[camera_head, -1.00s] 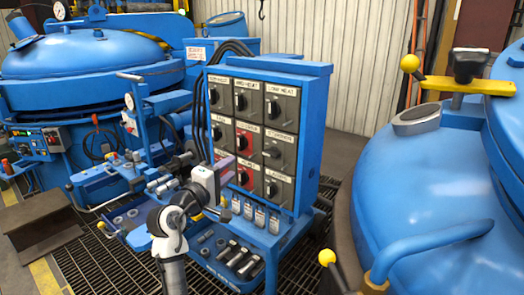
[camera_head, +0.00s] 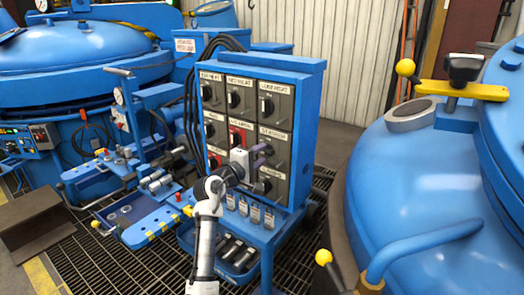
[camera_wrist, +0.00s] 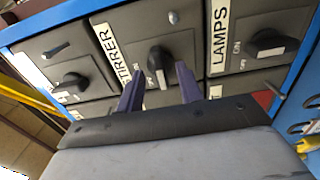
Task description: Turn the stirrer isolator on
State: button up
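The stirrer isolator (camera_wrist: 180,42) is a dark grey box with a black rotary knob (camera_wrist: 158,56) and a white label reading STIRRER. In the head view its box (camera_head: 273,142) is in the right column, middle row, of the blue switch panel (camera_head: 309,95), and my gripper hides much of its knob. My gripper (camera_head: 262,156) is in front of it. In the wrist view its two purple fingers (camera_wrist: 158,74) are apart, one on each side of the knob, with a gap visible between them. I cannot tell whether they touch it. The knob's switch position is not clearly readable.
The LAMPS isolator (camera_wrist: 262,48) adjoins the stirrer's, below it on the panel. Other isolators, some red-faced (camera_head: 240,133), fill the panel. Padlocks (camera_head: 255,212) hang below, above a blue tray. A large blue vessel (camera_head: 420,190) stands close on the right.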

jog(key=shift+x, duration=0.85)
jog(key=shift+c, duration=0.5)
grip_shut()
jog(key=shift+f+m+b, duration=0.15)
jog(key=shift+m+b, duration=0.15)
jog(key=shift+b, duration=0.1)
jog(key=shift+m+b, duration=7.35)
jog(key=shift+m, duration=1.25)
